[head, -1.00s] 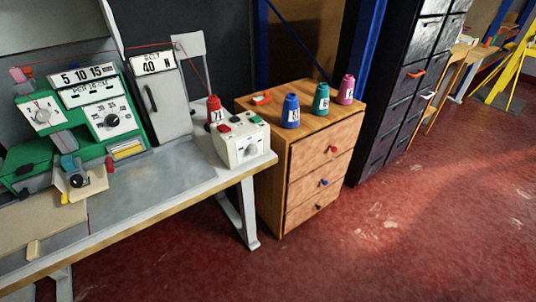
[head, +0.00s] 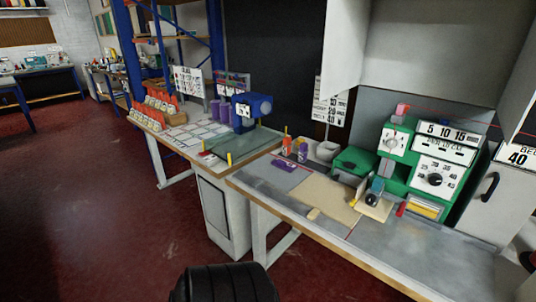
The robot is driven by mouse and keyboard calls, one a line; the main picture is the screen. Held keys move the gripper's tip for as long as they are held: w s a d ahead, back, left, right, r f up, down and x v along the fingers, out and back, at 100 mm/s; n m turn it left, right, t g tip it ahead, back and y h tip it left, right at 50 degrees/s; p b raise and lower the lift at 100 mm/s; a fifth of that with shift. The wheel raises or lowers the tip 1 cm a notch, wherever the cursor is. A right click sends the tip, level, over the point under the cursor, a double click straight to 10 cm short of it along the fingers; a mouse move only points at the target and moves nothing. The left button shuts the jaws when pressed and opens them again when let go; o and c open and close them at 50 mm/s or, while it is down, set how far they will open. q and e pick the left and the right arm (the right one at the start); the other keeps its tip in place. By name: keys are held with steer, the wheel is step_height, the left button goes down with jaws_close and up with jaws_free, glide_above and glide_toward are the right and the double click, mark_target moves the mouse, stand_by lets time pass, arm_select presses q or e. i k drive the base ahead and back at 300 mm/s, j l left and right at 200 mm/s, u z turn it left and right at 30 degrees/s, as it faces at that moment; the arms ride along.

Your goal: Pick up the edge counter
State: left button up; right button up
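I cannot tell for certain which object is the edge counter. A small flat purple item (head: 284,165) lies on the grey mat at the left part of the near bench. A small dark round-ended device on a pale base (head: 374,197) sits in front of the green machine (head: 437,170), which carries number panels and dials. Several orange-and-white numbered items (head: 155,107) stand in rows on the far left table. Neither of my grippers shows in the head view. A dark ribbed part of mine is at the bottom edge.
The near bench (head: 420,252) has bare grey room at its front right. A blue machine (head: 250,109) and purple spools stand on the left table. A white cabinet (head: 222,212) stands below it. Red floor (head: 85,205) is open at the left.

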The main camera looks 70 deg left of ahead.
mark_target(287, 166)
steer(key=u, duration=2.15)
